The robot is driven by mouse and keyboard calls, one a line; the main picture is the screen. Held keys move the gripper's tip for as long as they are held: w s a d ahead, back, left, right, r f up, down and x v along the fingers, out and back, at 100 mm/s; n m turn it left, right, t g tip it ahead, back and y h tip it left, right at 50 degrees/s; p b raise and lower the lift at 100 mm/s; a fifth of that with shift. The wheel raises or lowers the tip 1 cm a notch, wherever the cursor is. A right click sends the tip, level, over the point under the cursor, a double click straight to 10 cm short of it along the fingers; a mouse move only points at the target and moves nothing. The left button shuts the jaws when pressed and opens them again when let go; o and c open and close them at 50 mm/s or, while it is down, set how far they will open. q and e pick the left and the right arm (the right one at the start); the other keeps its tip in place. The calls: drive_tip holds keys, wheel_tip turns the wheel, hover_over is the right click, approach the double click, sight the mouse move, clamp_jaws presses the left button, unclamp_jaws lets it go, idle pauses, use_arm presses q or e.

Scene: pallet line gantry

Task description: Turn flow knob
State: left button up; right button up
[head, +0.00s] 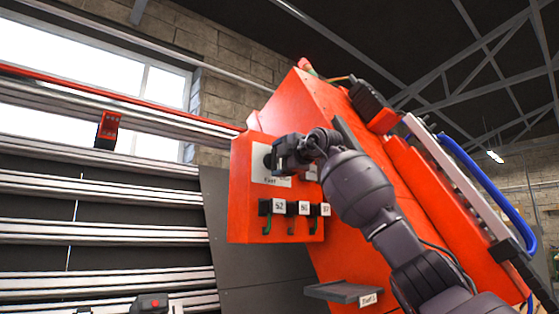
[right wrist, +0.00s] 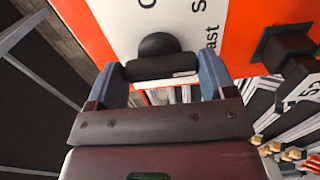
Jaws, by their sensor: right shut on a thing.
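The flow knob (right wrist: 158,46) is a round black knob with a dark bar-shaped grip, on a white label plate (right wrist: 195,25) where the word "Fast" can be read. My right gripper (right wrist: 162,70) is shut on the knob, one finger on each side of its bar. In the head view my right gripper (head: 278,158) is at the label plate on the orange box, and it hides most of the knob. My left gripper is not in view.
Black tagged switches (head: 272,207), one marked 52, sit in a row below the plate on the orange box (head: 240,190). A small shelf (head: 343,292) juts out lower down. Metal rails (head: 100,182) run along the left.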

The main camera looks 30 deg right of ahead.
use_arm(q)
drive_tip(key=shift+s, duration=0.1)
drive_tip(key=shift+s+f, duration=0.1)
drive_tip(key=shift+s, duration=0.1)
use_arm(e)
drive_tip(key=o, duration=0.9)
drive_tip(key=shift+s, duration=0.1)
drive_tip(key=shift+s+d, duration=0.1)
drive_tip(key=shift+s, duration=0.15)
use_arm(q)
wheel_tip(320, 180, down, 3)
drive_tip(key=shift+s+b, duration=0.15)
drive_tip(key=shift+b, duration=1.05)
use_arm(e)
drive_tip(key=s, duration=1)
drive_tip(key=shift+s+d, duration=0.1)
drive_tip(key=shift+d, duration=0.3)
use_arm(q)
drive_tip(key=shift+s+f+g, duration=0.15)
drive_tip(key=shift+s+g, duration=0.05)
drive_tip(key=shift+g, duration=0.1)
